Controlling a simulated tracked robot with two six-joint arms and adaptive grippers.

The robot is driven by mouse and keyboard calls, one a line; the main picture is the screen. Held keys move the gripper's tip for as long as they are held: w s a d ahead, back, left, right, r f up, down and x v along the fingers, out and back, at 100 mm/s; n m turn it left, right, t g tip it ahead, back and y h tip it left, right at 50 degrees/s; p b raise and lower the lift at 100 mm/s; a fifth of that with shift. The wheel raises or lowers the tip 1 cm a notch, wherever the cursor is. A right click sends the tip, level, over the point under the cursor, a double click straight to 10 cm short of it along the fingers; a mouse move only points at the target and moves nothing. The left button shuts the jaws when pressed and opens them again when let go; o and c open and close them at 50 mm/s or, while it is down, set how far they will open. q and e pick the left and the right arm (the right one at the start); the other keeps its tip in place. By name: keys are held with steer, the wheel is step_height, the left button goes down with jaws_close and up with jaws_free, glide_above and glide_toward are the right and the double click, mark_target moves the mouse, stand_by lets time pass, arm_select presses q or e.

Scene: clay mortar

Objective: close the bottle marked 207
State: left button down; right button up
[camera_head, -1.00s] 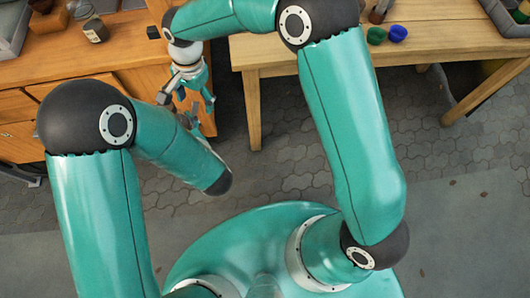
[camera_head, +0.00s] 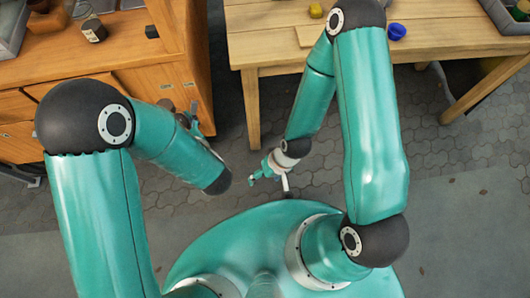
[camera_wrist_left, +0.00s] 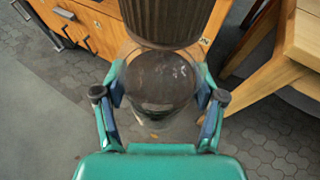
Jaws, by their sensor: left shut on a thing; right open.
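In the left wrist view my left gripper (camera_wrist_left: 158,105) is shut around a clear glass bottle (camera_wrist_left: 160,82) with dark contents. A dark ribbed cap (camera_wrist_left: 168,20) shows at the bottle's top end; whether it is fully seated I cannot tell. No 207 mark is readable on it. In the head view my left gripper (camera_head: 190,122) is mostly hidden behind my own forearm, in front of the cabinet, and the bottle does not show clearly. My right gripper (camera_head: 263,174) is open and empty, over the floor, to the right of the left one and apart from it.
A small dark bottle with a pale label (camera_head: 94,31) stands on the left wooden cabinet, near a small black block (camera_head: 151,31). A wooden table (camera_head: 440,45) at the right holds a blue cup (camera_head: 397,32), an olive-yellow item (camera_head: 316,10) and a grey tray (camera_head: 512,15). Floor between is clear.

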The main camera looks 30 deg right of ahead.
arm_select(q)
steer(key=shift+r, duration=0.1)
steer(key=s+a+r+n+g+y, duration=0.1)
steer(key=a+n+g+y, duration=0.3)
steer(key=a+n+y, duration=0.4)
steer(key=s+a, duration=0.1)
steer(key=a, duration=0.6)
steer(key=shift+a+r+g, duration=0.2)
steer(key=shift+r+g, duration=0.2)
